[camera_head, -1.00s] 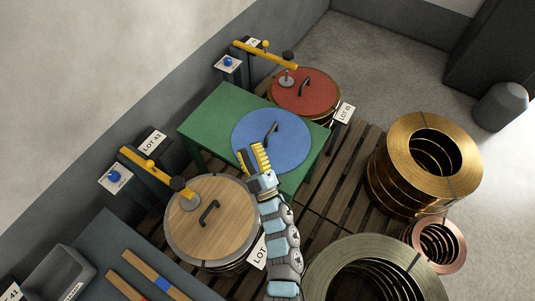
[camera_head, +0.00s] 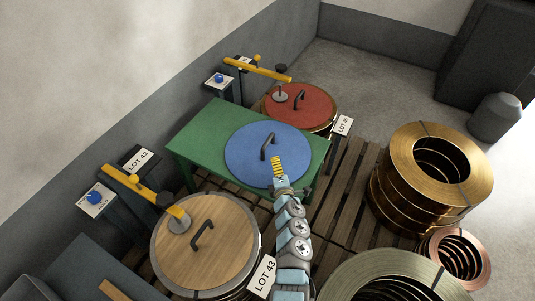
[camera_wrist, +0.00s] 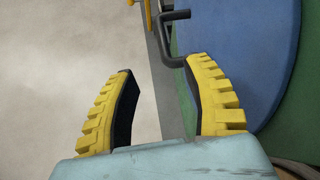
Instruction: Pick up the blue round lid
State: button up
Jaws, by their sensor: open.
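The blue round lid (camera_head: 285,143) lies flat on the green table (camera_head: 205,130), with a dark bar handle (camera_head: 268,146) standing up at its middle. My gripper (camera_head: 277,162), with yellow ribbed fingers, is over the front part of the lid, close to the handle. In the wrist view the two fingers (camera_wrist: 165,98) are spread apart with nothing between them. The handle (camera_wrist: 174,38) shows there beyond the right fingertip, and the lid (camera_wrist: 245,50) fills the right side. The handle is outside the gap between the fingers.
A wooden lid (camera_head: 205,250) under a yellow clamp arm (camera_head: 140,190) is at the front left. A red lid (camera_head: 310,108) under another yellow arm (camera_head: 258,70) is behind the table. Brass coils (camera_head: 395,190) and a copper coil (camera_head: 470,262) stand at the right on pallet slats (camera_head: 345,195).

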jog(key=b, duration=0.5)
send_near(268, 139)
jog(key=shift+w+d+f, duration=0.1)
jog(key=shift+w+f, duration=0.1)
jog(key=shift+w, duration=0.25)
jog(key=shift+w+d+f, duration=0.1)
jog(key=shift+w+f, duration=0.1)
jog(key=shift+w, duration=0.25)
jog(key=shift+w+a+f+b, duration=0.1)
jog(key=shift+w+b, duration=0.1)
jog(key=shift+w, duration=0.1)
jog(key=shift+w+a+f+b, duration=0.1)
jog(key=shift+w+f+b, duration=0.1)
jog(key=shift+w, duration=0.15)
jog(key=shift+r+b+x, duration=0.2)
jog(key=shift+b+x, duration=0.6)
jog(key=shift+x, duration=0.05)
jog(key=shift+w, duration=0.1)
jog(key=shift+w+b, duration=0.1)
jog(key=shift+b, duration=0.2)
